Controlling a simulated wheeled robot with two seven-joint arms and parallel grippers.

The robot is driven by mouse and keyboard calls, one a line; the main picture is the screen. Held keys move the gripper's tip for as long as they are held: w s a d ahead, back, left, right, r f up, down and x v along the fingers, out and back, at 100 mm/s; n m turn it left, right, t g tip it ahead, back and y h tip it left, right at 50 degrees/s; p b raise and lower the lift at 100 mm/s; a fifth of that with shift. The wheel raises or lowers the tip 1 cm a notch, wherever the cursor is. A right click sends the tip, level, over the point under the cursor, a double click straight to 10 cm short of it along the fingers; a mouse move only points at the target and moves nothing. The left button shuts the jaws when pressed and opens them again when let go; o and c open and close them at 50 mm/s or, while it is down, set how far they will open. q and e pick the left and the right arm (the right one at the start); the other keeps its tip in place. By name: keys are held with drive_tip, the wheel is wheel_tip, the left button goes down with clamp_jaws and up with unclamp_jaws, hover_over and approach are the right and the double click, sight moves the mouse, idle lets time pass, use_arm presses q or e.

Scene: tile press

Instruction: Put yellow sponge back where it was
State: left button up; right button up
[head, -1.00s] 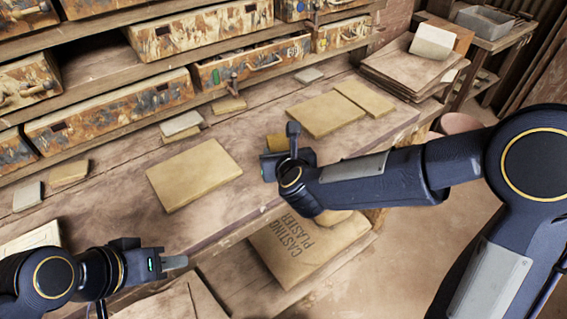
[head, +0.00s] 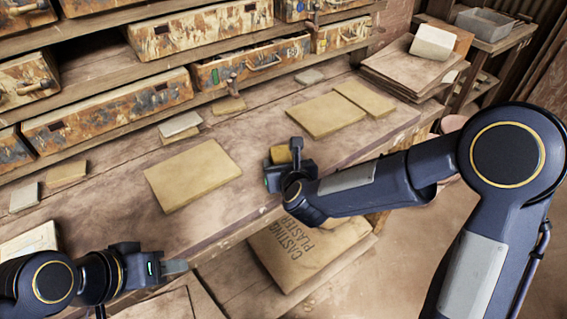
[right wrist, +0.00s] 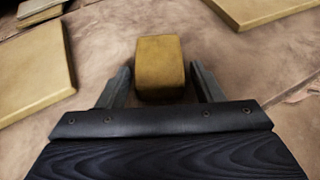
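The yellow sponge (head: 281,154) is a small mustard block at the workbench's front edge, partly hidden by my right gripper. My right gripper (head: 284,158) has one finger on each side of it.
A large yellow-tan tile (head: 193,176) lies left of the right gripper, with two more tiles (head: 325,115) behind it. Small grey and tan pieces lie along the back, below splattered drawers (head: 108,110). A casting plaster bag (head: 305,245) is below the bench edge.

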drive_tip(key=shift+o, duration=0.5)
drive_tip(key=shift+r, duration=0.1)
drive_tip(key=shift+r+p, duration=0.25)
drive_tip(key=shift+p, duration=0.15)
drive_tip(key=s+d+r+n+g+y, duration=0.1)
drive_tip(key=s+d+r+n+y, duration=0.1)
drive_tip(key=s+d+r+n, duration=0.45)
drive_tip(key=s+d+r+n+g+y, duration=0.1)
drive_tip(key=s+d+r+n+y, duration=0.15)
drive_tip(key=s+n, duration=0.6)
drive_tip(key=s+d+f+n+g+h, duration=0.3)
drive_tip(key=s+d+n, duration=0.9)
drive_tip(key=n, duration=0.4)
wheel_tip(320, 180, down, 2)
drive_tip(key=shift+s+f+n+g+h, duration=0.1)
drive_tip(key=shift+s+n+g+h, duration=0.25)
drive_tip(key=shift+s+g, duration=0.5)
